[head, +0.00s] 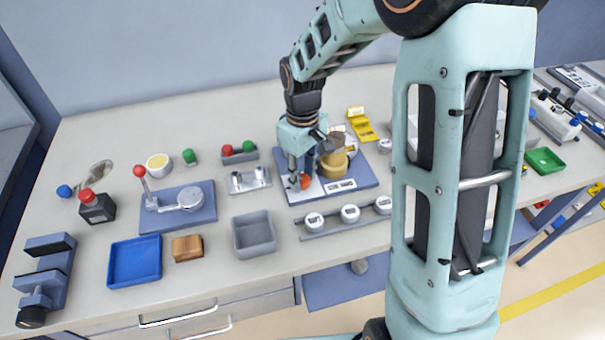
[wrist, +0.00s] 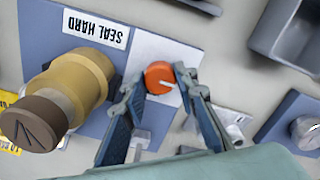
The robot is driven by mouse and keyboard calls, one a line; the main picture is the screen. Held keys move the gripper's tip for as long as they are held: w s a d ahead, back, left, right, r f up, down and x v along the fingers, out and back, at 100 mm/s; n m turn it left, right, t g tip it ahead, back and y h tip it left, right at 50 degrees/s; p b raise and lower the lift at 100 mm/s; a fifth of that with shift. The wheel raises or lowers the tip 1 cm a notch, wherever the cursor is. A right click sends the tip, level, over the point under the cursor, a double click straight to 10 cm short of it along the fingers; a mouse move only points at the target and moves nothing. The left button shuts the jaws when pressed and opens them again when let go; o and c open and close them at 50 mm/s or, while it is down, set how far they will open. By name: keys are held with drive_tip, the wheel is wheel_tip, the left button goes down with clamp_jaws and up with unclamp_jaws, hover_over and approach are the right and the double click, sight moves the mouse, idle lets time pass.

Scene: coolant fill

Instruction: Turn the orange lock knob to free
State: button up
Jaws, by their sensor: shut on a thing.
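The orange lock knob (wrist: 159,77) sits on a white plate (wrist: 178,48) on a blue base board (wrist: 45,30). A short white mark shows on the knob's face, pointing to the right in the wrist view. My gripper (wrist: 158,80) is shut on the knob, one finger on each side. In the head view the knob (head: 305,181) shows under my gripper (head: 299,176), partly hidden by it. A brass-coloured cylinder with a brown cap (wrist: 75,88) stands beside my gripper on the same board, next to a "SEAL HARD" label (wrist: 95,28).
A grey bin (head: 254,236) and a rail with white round-topped parts (head: 350,214) stand in front of the board. A metal block (head: 249,181) is to its left and a yellow holder (head: 361,124) behind it. A blue tray (head: 135,262) lies farther left.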

sight(303, 178)
idle(0.5)
drive_tip(key=o, duration=1.1)
drive_tip(key=shift+o, duration=0.2)
wheel_tip(303, 178, up, 12)
